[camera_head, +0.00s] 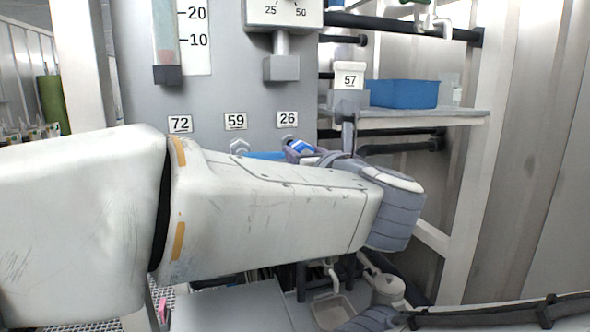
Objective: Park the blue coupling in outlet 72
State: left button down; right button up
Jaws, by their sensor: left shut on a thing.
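The label 72 (180,124) is on the grey panel at left; the outlet under it is hidden behind my left arm. My left gripper (298,150) is in front of the panel, just below the label 26 (287,119). It is shut on the blue coupling (303,146), of which only a small part shows. Whether the coupling is still seated on the outlet under 26 cannot be told. A bit of blue hose (265,155) shows above my left arm, left of the gripper. My right gripper's fingers do not show.
A metal fitting (240,147) sticks out under the label 59 (235,121), between 72 and 26. A blue bin (403,93) stands on a shelf (430,118) at right, beside a block labelled 57 (349,80). Pipes and a small tray (333,312) lie below my arm.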

pick_arm(q)
jog(key=shift+w+a+r+p, duration=0.1)
jog(key=shift+w+a+p, duration=0.2)
jog(key=shift+w, duration=0.5)
jog(key=shift+d, duration=0.1)
